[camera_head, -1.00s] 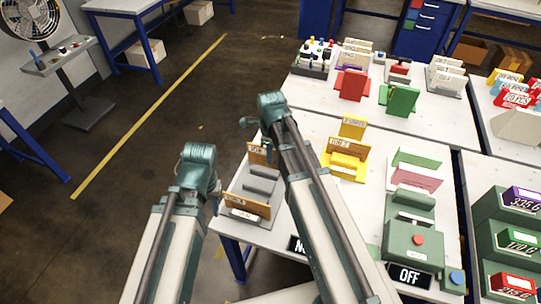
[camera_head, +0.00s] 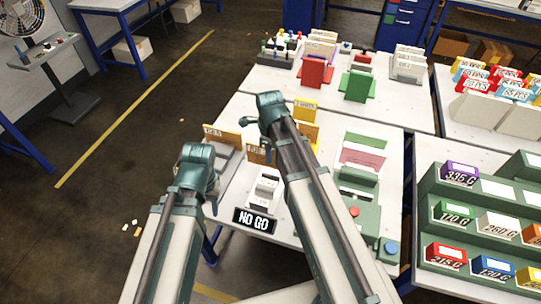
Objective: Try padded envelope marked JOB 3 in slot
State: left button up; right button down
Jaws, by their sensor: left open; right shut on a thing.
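A tan padded envelope (camera_head: 257,154) shows just left of my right forearm, upright behind the white slotted gauge (camera_head: 266,183); its marking is too small to read. My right gripper is mostly hidden behind its own arm and appears shut on this envelope. A "NO GO" sign (camera_head: 254,221) is at the gauge's front. Another tan envelope (camera_head: 221,135) with a small label stands at the back of the grey rack (camera_head: 226,156). My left gripper (camera_head: 213,203) is open, mostly hidden behind its arm, near the table's left edge. Whether the held envelope touches the slot cannot be told.
Yellow envelopes (camera_head: 305,109) stand behind my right arm. A green machine (camera_head: 358,207) with a red button is right of it. A red holder (camera_head: 316,71) and a green holder (camera_head: 357,86) stand on the back table. A green stepped rack (camera_head: 430,195) with labelled boxes is at right.

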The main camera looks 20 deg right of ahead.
aim_at(270, 167)
jog(key=shift+f, duration=0.1)
notch_tip(270, 167, down, 5)
jog(key=b, duration=0.5)
jog(key=shift+f+b, duration=1.9)
jog(key=shift+b, duration=0.05)
dwell(1.0)
jog(key=shift+r, duration=0.1)
dwell(1.2)
jog(key=shift+r+p, duration=3.5)
jog(key=shift+p, duration=0.05)
